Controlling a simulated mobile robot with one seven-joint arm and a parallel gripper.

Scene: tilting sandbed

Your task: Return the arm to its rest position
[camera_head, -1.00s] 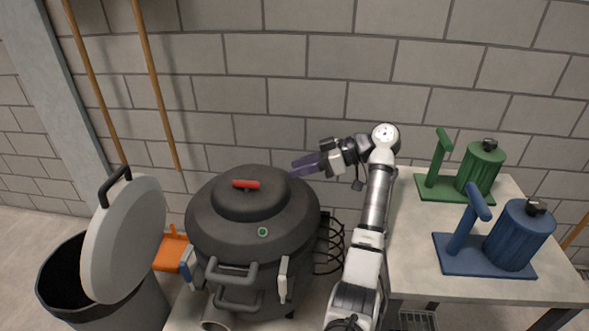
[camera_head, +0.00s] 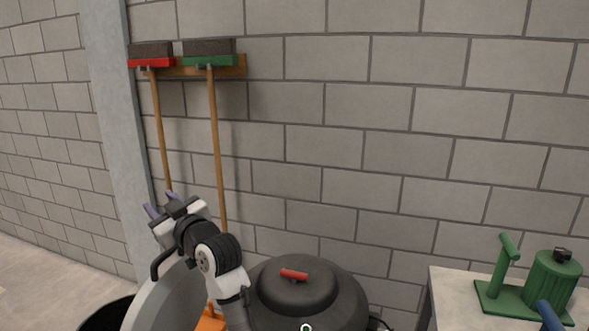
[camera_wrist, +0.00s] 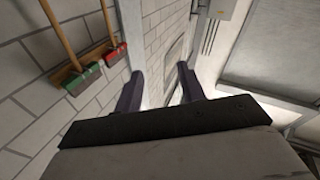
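My gripper (camera_head: 160,204) is raised at the lower left of the head view, in front of the wall and above the pale round lid (camera_head: 165,300). Its two purple-grey fingers stand apart with nothing between them. In the wrist view the fingers (camera_wrist: 158,88) are also spread and empty, pointing toward the upper wall and ceiling. My arm rises from the bottom edge, left of the black drum (camera_head: 310,290) with a red handle. The lower part of my arm is out of view.
Two brooms, one red (camera_head: 152,62) and one green (camera_head: 210,60), hang on a wooden rail. A black bin (camera_head: 105,315) is at the lower left. A table (camera_head: 452,290) at the right holds a green stand (camera_head: 550,282) and part of a blue one.

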